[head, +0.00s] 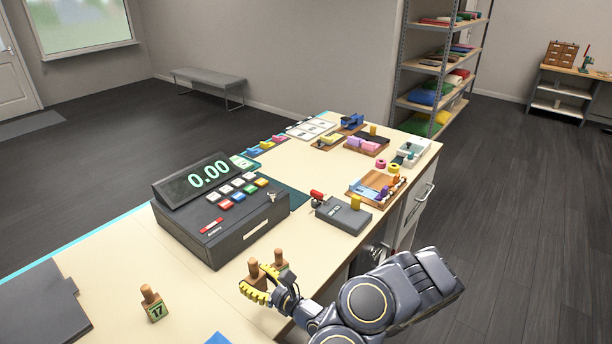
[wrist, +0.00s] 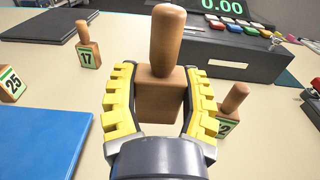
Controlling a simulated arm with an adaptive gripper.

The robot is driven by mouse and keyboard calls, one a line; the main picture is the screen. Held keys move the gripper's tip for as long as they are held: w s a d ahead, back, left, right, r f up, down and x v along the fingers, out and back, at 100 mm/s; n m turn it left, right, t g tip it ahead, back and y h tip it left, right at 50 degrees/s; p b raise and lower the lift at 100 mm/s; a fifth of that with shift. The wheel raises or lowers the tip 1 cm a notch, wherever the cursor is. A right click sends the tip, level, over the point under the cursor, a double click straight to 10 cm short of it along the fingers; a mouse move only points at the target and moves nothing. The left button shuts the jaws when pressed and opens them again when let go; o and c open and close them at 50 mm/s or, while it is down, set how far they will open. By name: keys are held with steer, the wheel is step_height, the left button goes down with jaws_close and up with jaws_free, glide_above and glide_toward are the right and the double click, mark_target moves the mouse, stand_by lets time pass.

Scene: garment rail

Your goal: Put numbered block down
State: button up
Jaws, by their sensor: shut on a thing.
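My gripper (head: 258,283) is shut on a wooden block with a peg handle, which stands upright between the yellow fingers. The held block (wrist: 158,98) is in the middle of the wrist view; its handle (head: 253,267) shows in the head view. No number shows on the faces I see, and I cannot tell whether its base touches the counter. A block numbered 17 (head: 153,304) stands to the left on the counter. Another block (wrist: 233,112) stands close to the right finger, its green label partly hidden with a 2 showing. A block numbered 25 (wrist: 11,84) is at the far left.
A cash register (head: 225,215) reading 0.00 stands behind the gripper. A blue flat thing (wrist: 42,140) lies at the lower left of the wrist view. A card terminal (head: 343,215) and small trays are farther right. The counter (head: 110,260) is bare between block 17 and the register.

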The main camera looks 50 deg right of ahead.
steer(key=shift+s+d+f+h, duration=0.1)
steer(key=shift+s+d+h, duration=0.25)
steer(key=shift+d, duration=0.1)
steer(key=shift+f, duration=3.95)
steer(key=shift+a+f, duration=0.1)
steer(key=shift+f, duration=0.1)
steer(key=o, duration=1.1)
steer(key=shift+r, duration=0.1)
